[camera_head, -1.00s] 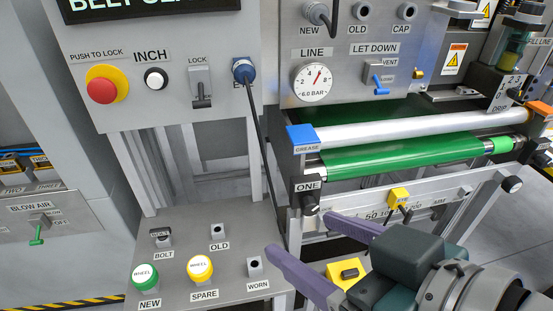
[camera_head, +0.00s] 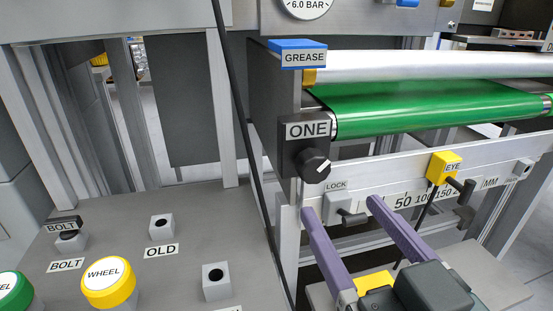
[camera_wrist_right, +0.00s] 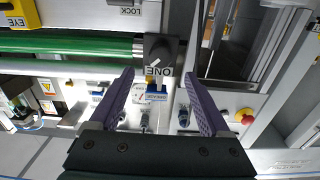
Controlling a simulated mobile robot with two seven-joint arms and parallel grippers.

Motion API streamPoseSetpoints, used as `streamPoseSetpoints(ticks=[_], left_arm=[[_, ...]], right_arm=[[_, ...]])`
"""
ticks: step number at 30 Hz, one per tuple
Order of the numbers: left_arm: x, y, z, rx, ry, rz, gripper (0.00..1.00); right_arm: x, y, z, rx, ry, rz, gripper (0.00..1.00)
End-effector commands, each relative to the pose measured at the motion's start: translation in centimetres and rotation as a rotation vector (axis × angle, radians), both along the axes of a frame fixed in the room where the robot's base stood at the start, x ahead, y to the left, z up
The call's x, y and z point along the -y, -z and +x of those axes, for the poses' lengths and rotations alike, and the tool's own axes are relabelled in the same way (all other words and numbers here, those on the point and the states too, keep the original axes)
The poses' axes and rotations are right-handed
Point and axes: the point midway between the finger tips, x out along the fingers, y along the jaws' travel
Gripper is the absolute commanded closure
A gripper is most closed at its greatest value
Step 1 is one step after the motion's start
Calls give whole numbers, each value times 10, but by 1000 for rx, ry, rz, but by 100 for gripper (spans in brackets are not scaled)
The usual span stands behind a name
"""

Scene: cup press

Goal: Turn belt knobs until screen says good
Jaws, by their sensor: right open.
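A black belt knob (camera_head: 312,165) with a white pointer line sits under the label ONE (camera_head: 307,130), at the left end of the green belt (camera_head: 430,108). My right gripper (camera_head: 342,209) is open and empty, its two purple fingers pointing up from below, under and right of the knob in the head view. In the right wrist view, the knob (camera_wrist_right: 158,48) appears upside down, just beyond the gap between the open fingertips (camera_wrist_right: 158,77). The knob and fingers look apart. No other belt knob can be made out clearly. The screen is out of view, and so is my left gripper.
A LOCK lever (camera_head: 345,208) and a yellow EYE block (camera_head: 442,167) sit on the scale rail right of the knob. A blue GREASE block (camera_head: 298,48) is above. A black cable (camera_head: 240,140) hangs left of it. Wheels and sockets stand on a bench (camera_head: 130,215) at lower left.

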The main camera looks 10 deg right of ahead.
Motion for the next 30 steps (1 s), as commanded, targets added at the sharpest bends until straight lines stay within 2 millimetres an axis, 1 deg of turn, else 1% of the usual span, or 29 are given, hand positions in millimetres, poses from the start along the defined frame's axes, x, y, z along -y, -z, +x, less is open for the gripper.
streamPoseSetpoints(ticks=[1,6,9,12,17,24,26,30], left_arm=[[0,2,0,0,-2,-2,100],[1,9,0,0,-2,-4,100],[1,12,0,0,-2,-4,100],[1,15,0,1,-2,-3,100],[1,16,0,1,-1,-3,100],[-1,16,0,0,2,3,100],[-1,16,0,1,3,4,100],[-2,16,0,0,4,7,100]], right_arm=[[-1,-1,10,6,1,2,19],[-2,0,44,5,0,2,19],[-2,0,61,3,0,3,19],[-3,0,73,2,0,2,19],[-3,0,81,-1,-1,1,19],[-3,-1,82,-1,-1,1,19],[-3,-1,82,-1,-1,1,25],[-3,-1,82,-1,-1,1,41]])
